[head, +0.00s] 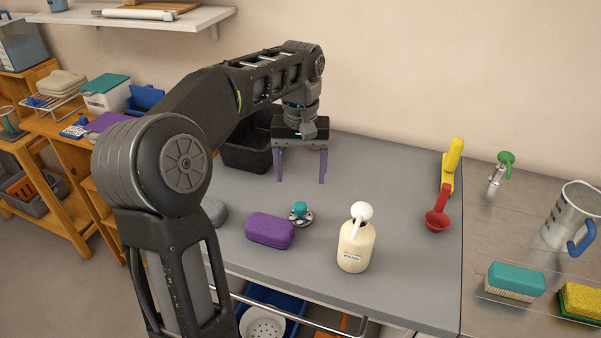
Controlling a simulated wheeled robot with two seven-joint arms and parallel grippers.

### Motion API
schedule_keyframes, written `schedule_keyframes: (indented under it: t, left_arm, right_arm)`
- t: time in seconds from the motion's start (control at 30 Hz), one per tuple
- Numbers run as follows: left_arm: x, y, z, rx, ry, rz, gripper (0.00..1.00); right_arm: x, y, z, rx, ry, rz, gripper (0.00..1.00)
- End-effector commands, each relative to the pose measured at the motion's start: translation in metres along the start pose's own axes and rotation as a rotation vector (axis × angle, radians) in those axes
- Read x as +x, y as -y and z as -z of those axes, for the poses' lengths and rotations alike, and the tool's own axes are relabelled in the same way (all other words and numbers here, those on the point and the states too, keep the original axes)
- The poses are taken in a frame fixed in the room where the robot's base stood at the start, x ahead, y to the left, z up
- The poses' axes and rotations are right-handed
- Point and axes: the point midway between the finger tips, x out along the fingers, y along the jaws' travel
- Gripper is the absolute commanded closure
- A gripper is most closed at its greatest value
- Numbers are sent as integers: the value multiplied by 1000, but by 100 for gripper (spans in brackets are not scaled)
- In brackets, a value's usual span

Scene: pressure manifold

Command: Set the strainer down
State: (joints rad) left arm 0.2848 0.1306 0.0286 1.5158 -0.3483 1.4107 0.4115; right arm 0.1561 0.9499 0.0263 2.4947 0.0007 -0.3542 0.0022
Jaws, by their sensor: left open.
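The strainer (301,214), a small metal disc with a teal knob, sits on the grey counter (400,285), knob up. It lies between the purple case-like block and the cream bottle. My left gripper (302,180) is open, with its two purple fingers pointing down and apart. Nothing shows between them. It is behind the strainer in the picture, apart from it. My right gripper is not in view.
A purple block (269,230) and a cream pump bottle (356,245) flank the strainer. A black bin (247,155) stands behind my arm. A red ladle (437,220) and a yellow tool (452,165) lie at right, before the metal sink surface (480,225).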

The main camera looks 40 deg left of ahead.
Motion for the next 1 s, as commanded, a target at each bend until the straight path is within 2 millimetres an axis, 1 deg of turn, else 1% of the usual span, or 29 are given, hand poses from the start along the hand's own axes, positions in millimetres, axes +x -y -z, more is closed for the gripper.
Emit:
schedule_keyframes:
  t: [0.53,0.63,0.7,0.77,0.83,0.93,1.0]
  left_arm:
    - [1,0,0,0,0,0,27]
    - [0,-3,-1,6,-2,-2,34]
    - [-8,-9,-2,22,-26,-12,40]
    - [-15,-13,-11,42,-47,-18,45]
    - [-15,-13,-25,75,-83,-1,47]
    - [-4,-7,-38,82,-170,24,47]
    - [8,-2,-44,70,-237,33,47]
  right_arm:
    - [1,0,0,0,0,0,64]
    - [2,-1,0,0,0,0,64]
    - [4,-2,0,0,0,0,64]
    - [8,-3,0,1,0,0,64]
    - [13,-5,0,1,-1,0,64]
    - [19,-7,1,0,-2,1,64]
    - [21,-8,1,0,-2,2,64]
